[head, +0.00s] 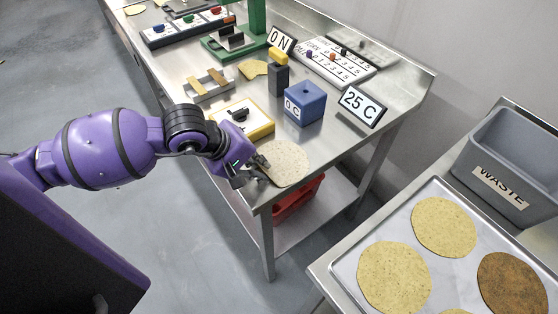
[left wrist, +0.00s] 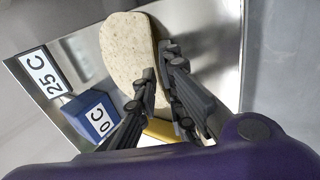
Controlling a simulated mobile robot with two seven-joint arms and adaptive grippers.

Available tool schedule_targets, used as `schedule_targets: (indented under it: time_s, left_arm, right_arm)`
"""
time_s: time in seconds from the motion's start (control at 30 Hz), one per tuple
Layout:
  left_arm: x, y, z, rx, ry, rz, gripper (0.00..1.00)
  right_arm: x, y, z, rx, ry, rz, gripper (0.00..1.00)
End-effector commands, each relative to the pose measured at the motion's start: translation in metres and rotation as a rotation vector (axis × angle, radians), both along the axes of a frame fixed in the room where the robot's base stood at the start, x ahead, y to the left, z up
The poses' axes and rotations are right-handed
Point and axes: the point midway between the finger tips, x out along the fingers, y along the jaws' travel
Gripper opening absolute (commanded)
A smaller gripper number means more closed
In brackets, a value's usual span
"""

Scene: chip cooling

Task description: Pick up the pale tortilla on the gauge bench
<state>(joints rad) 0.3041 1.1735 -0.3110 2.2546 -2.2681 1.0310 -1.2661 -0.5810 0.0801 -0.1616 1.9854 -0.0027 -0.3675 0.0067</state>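The pale tortilla (head: 284,163) lies at the near corner of the steel gauge bench (head: 335,142), close to the bench edge. My left gripper (head: 260,172) is at the tortilla's left edge in the head view. In the left wrist view, the tortilla (left wrist: 127,52) reaches down between the fingers of my left gripper (left wrist: 160,62). One finger overlaps its face and the other stands beside its right edge. A narrow gap shows between the fingertips, so the gripper looks partly open. Contact with the tortilla is hard to tell. My right gripper is not in view.
A yellow-framed device (head: 245,120), a blue "0 C" block (head: 306,103) and a "25 C" sign (head: 361,105) stand behind the tortilla. A tray (head: 345,270) with several tortillas and a grey waste bin (head: 510,165) are at right. A red bin (head: 298,198) sits below the bench.

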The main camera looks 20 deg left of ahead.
Motion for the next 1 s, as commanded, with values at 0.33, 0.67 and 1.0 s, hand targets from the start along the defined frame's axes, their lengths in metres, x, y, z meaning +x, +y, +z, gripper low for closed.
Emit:
schedule_targets:
  time_s: [0.33,0.67,1.0]
  left_arm:
    - [0.0,0.0,0.0,0.0,0.0,0.001,0.0]
    - [0.0,0.001,0.004,0.0,-0.001,0.001,0.0]
    - [0.001,0.001,0.066,0.004,-0.005,-0.001,0.0]
  right_arm:
    - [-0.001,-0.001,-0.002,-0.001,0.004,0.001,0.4]
    - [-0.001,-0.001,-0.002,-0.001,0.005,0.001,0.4]
    - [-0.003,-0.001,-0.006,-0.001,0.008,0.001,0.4]
